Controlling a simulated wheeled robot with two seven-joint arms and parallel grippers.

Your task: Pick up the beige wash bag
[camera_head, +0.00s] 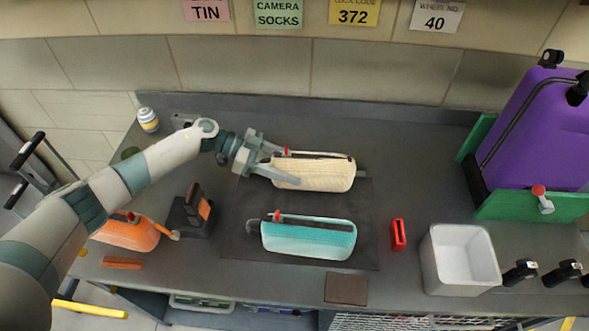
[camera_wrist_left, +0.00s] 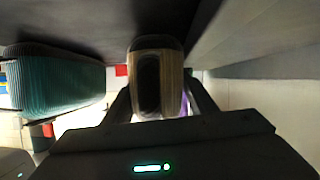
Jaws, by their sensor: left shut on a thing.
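The beige wash bag (camera_head: 318,173) lies at the back of the dark mat, its long side running left to right. My left gripper (camera_head: 279,169) is at its left end, with its fingers on either side of it, shut on the bag. In the left wrist view the bag (camera_wrist_left: 157,62) shows end-on between the two fingers (camera_wrist_left: 155,100). I cannot tell whether the bag is clear of the mat. A teal wash bag (camera_head: 310,238) lies in front of it on the mat, and shows at the left in the wrist view (camera_wrist_left: 58,82). My right gripper is not in view.
A red item (camera_head: 398,235) and an empty white bin (camera_head: 462,260) stand to the right. A purple suitcase (camera_head: 540,130) stands at the far right between green panels. The dark mat (camera_head: 240,215) has bare room around the bags.

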